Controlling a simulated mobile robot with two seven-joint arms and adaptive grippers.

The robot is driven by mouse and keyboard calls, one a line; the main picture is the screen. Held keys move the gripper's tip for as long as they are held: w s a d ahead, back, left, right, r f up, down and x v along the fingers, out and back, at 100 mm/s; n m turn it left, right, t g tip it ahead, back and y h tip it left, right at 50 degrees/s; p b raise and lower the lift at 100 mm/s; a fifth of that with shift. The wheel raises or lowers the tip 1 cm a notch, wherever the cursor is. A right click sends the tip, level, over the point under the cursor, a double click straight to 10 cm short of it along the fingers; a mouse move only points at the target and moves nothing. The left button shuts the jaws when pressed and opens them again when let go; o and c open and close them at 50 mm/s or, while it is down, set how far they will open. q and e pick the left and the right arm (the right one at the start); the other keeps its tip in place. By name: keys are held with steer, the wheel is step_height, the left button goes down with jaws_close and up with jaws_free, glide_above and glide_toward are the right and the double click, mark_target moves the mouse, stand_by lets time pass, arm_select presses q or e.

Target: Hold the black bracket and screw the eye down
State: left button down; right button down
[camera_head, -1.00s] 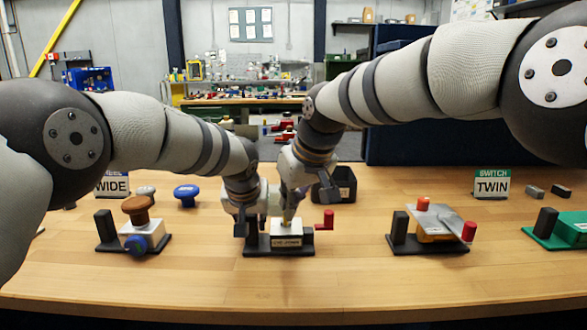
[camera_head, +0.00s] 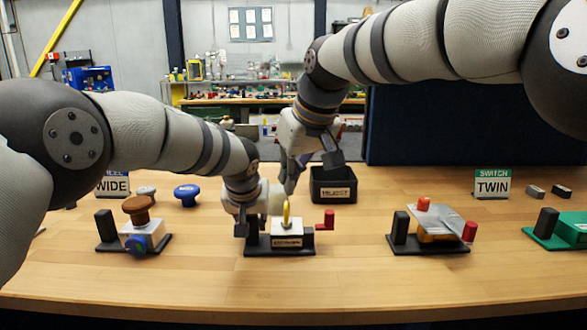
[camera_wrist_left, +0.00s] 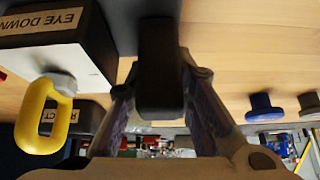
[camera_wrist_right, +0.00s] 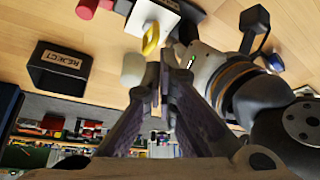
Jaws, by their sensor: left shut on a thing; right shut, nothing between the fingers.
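The eye (camera_head: 286,214) is a yellow ring standing upright on the white block of the fixture labelled EYE DOWN (camera_head: 287,243). It also shows in the left wrist view (camera_wrist_left: 45,117) and the right wrist view (camera_wrist_right: 151,37). My left gripper (camera_head: 243,222) is shut on the black bracket, an upright post at the fixture's left end that fills the space between the fingers in the left wrist view (camera_wrist_left: 160,65). My right gripper (camera_head: 290,190) is shut and empty, above and behind the eye, apart from it.
A black REJECT bin (camera_head: 333,185) stands behind the fixture. A red handle (camera_head: 328,219) sticks out at the fixture's right. Other fixtures stand left (camera_head: 138,233) and right (camera_head: 431,229). A blue knob (camera_head: 187,194) lies behind left. The front table strip is clear.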

mark_target(286, 216)
step_height(286, 216, down, 6)
steer(key=w+d, duration=0.1)
steer(key=d, duration=0.1)
steer(key=shift+d, duration=0.35)
stand_by(0.3)
steer(key=shift+w, duration=0.15)
steer(key=shift+w+a, duration=0.3)
steer(key=shift+a, duration=0.15)
stand_by(0.8)
steer(key=shift+s+a, duration=0.25)
stand_by(0.4)
steer(key=shift+s+a, duration=0.15)
steer(key=shift+a, duration=0.1)
steer(key=shift+s+a+f, duration=0.1)
steer(key=shift+s+a, duration=0.05)
steer(key=shift+a, duration=0.3)
